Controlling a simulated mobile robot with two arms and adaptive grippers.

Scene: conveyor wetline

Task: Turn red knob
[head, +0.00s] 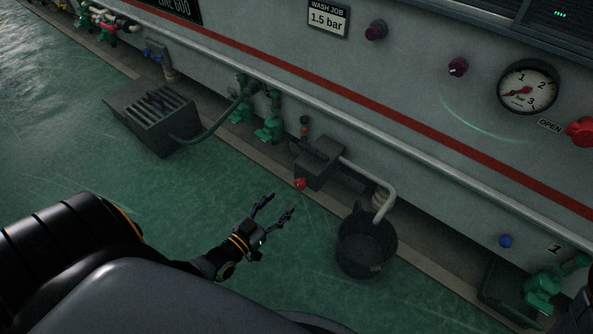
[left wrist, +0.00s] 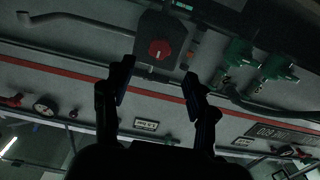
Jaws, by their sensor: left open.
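A small red knob (head: 299,184) sits on the front of a dark grey box (head: 318,160) low on the machine's side. In the left wrist view the round red knob (left wrist: 159,49), with a white mark, faces the camera on the dark box (left wrist: 178,27). My left gripper (head: 279,205) is open and empty, a short way in front of and below the knob in the head view. In the left wrist view its fingers (left wrist: 159,70) stand to either side of the knob's line, apart from it. My right gripper is not visible.
Another red knob (head: 583,131) is beside the OPEN label near the pressure gauge (head: 527,87). A black bucket (head: 366,245) stands under the box's bent pipe. Green valves (head: 268,128) and a slotted grey unit (head: 155,115) lie to the left. A long rail (head: 330,120) runs above.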

